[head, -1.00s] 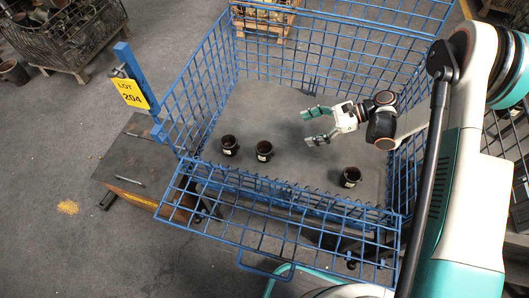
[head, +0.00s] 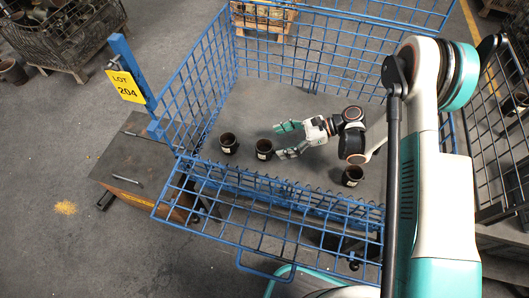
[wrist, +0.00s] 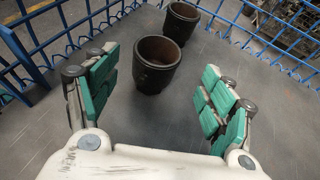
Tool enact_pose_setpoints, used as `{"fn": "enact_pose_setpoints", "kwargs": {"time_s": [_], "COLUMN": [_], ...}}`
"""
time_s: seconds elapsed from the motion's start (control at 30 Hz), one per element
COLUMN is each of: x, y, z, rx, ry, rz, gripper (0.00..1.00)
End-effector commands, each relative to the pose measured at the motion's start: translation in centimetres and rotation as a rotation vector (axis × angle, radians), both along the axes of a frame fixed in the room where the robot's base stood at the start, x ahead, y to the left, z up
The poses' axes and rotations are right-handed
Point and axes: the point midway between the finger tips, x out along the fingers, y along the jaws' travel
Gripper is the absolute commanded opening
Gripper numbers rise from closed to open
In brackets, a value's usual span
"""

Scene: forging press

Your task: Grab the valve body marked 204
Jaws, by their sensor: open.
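Three dark, open-topped cylindrical valve bodies stand upright on the grey floor of the blue wire crate: a left one (head: 228,144), a middle one (head: 264,149) and a right one (head: 352,176). Pale labels show on them, too small to read. A yellow sign (head: 124,86) on the crate's post reads LOT 204. My gripper (head: 280,141) is open and empty, pointing left, with its fingertips close by the middle body. In the wrist view that body (wrist: 155,78) stands ahead between the spread fingers, apparently untouched, with another body (wrist: 181,22) behind it.
The blue crate's mesh walls (head: 185,85) surround the bodies; the front panel (head: 270,210) leans outward. A brown bench (head: 135,165) with a thin rod stands outside at left. Crate floor behind the bodies is clear.

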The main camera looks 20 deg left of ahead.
Motion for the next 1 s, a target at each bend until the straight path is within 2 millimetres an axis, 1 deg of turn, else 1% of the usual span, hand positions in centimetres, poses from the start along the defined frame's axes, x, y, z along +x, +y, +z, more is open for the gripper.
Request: {"fn": "enact_pose_setpoints", "kwargs": {"time_s": [0.13,0.27,0.4,0.63,0.67,0.7,0.77,0.8,0.87,0.9,1.0], "x": [-0.8,-2.0,-2.6,-2.6,-2.6,-2.6,-2.6,-2.6,-2.6,-2.6,-2.6], "y": [1.1,2.6,3.9,4.1,4.1,4.0,4.0,4.1,4.0,4.0,4.1], "z": [-0.5,-1.0,-1.5,-1.4,-1.4,-1.4,-1.4,-1.4,-1.4,-1.4,-1.4], "rx": [0.001,0.0,0.0,0.0,0.0,0.0,0.0,0.0,0.0,0.0,0.0], "ry": [-0.001,-0.001,0.0,0.0,0.0,0.0,0.0,0.0,0.0,0.0,0.0], "rz": [0.002,0.004,0.002,-0.001,-0.001,0.0,0.0,0.0,0.0,0.0,0.0], "gripper": [0.75,0.75,0.75,0.75,0.68,0.59,0.46,0.37,0.23,0.14,0.14]}}
